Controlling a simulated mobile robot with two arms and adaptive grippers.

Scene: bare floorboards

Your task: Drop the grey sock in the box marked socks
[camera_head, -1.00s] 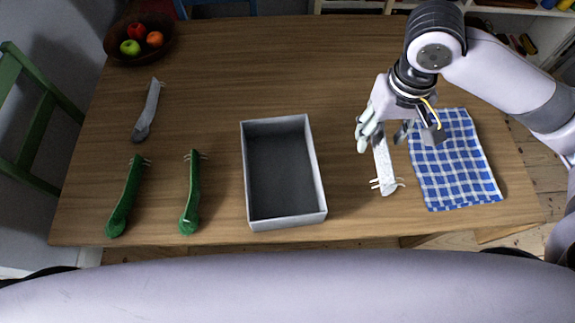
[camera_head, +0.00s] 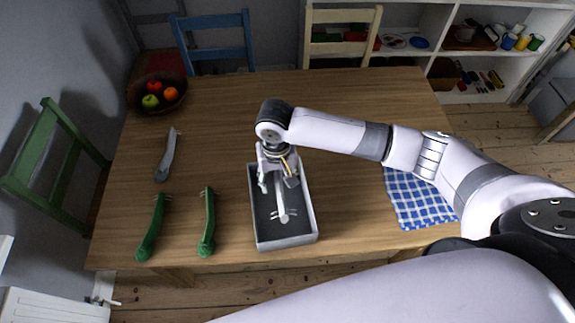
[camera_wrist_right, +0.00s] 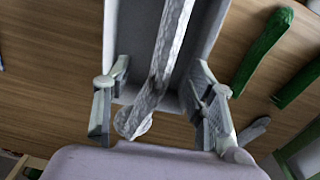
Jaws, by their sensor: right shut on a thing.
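My right gripper (camera_head: 277,182) is shut on a long pale grey piece (camera_head: 281,207) with thin prongs at its end. It holds it over the open grey box (camera_head: 311,218); whether the piece touches the bottom I cannot tell. In the wrist view the speckled grey piece (camera_wrist_right: 166,55) runs lengthwise between the fingers, with the box wall (camera_wrist_right: 111,35) beside it. A second, darker grey pronged piece (camera_head: 166,158) lies on the table at the left. Neither clearly looks like a sock, and no marking is readable on the box. My left gripper is not in view.
Two green pronged pieces (camera_head: 152,228) (camera_head: 207,224) lie left of the box on the wooden table (camera_head: 345,205). A bowl (camera_head: 176,104) of fruit stands at the back left. A blue checked cloth (camera_head: 423,203) lies at the right, partly behind my arm.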

